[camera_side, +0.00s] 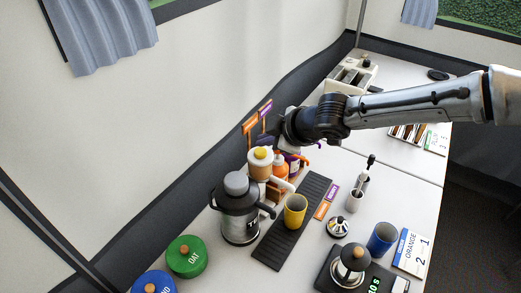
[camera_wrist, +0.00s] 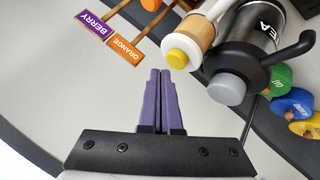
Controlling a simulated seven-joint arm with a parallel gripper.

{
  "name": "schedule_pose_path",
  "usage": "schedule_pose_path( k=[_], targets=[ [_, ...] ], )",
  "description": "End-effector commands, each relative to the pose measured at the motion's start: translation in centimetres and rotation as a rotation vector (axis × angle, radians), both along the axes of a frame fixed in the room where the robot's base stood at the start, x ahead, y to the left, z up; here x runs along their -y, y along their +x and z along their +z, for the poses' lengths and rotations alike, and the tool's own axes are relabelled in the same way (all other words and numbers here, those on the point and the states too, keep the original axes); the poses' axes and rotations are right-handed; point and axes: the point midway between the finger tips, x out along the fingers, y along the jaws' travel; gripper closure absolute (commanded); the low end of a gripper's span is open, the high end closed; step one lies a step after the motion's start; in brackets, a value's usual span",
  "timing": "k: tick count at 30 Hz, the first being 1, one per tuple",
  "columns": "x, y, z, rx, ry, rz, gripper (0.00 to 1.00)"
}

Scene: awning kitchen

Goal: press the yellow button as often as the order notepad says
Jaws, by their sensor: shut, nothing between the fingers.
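The yellow button (camera_side: 261,154) caps a cream-and-tan dispenser (camera_side: 259,168) in the middle of the side view; in the wrist view the button (camera_wrist: 176,56) is just above and right of my fingertips. My gripper (camera_wrist: 161,72) is shut and empty, its purple fingers together. In the side view it is near the dispenser's upper right, its fingers mostly hidden; I see no contact with the button. A white card with a blue edge (camera_side: 412,253), lying at the lower right, reads "ORANGE" with "2" and "1"; I cannot tell whether it is the order notepad.
A steel jug with a grey top (camera_side: 238,213) stands left of the dispenser. A yellow cup (camera_side: 295,211) stands on the dark ribbed mat (camera_side: 276,254). Orange (camera_side: 250,123) and purple (camera_side: 266,107) signs rise behind. A blue cup (camera_side: 382,239), scale and green canister (camera_side: 187,257) stand nearer.

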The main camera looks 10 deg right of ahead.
Motion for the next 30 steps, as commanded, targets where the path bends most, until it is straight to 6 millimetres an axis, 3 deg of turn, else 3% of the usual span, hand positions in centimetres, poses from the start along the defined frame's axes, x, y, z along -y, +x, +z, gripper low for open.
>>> schedule_pose_path(
  k=[30],
  targets=[
    [0.0,0.0,-1.0,0.000,0.000,0.000,1.00]
  ],
)
